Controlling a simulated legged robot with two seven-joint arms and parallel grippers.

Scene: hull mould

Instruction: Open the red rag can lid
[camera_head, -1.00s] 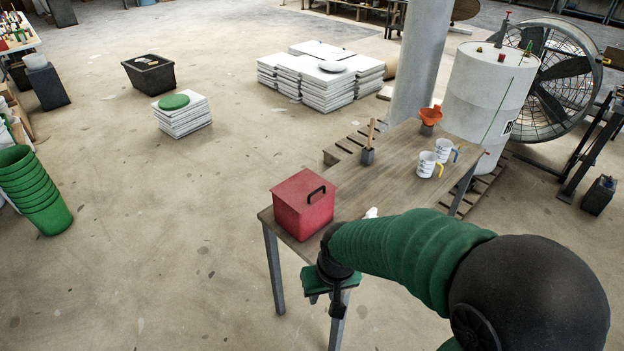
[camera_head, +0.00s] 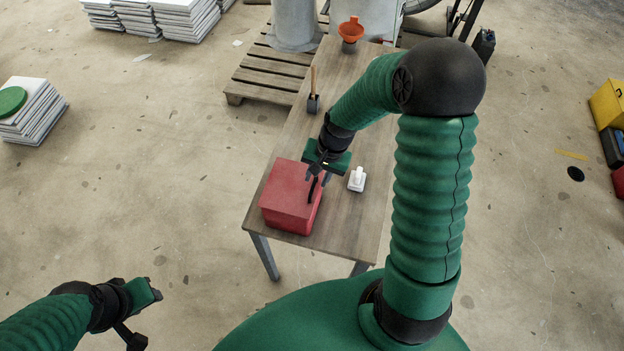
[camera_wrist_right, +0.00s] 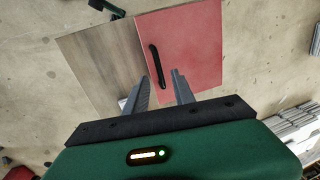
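The red rag can (camera_head: 283,207) is a square box on the near end of the wooden table, and its flat red lid (camera_head: 286,180) is closed. The lid's black bar handle (camera_head: 312,190) also shows in the right wrist view (camera_wrist_right: 156,62). My right gripper (camera_head: 318,181) is over the lid's right side, close to the handle. In the wrist view its fingers (camera_wrist_right: 159,87) are apart with nothing between the tips, and the handle lies just beyond them, roughly in line with the gap. My left gripper (camera_head: 156,291) is low at the left, away from the table; its fingers are unclear.
A white object (camera_head: 357,179) stands on the table (camera_head: 345,225) right of the can. A dark holder with a wooden handle (camera_head: 313,103) and an orange funnel (camera_head: 351,30) stand farther back. A wooden pallet (camera_head: 268,70) lies behind.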

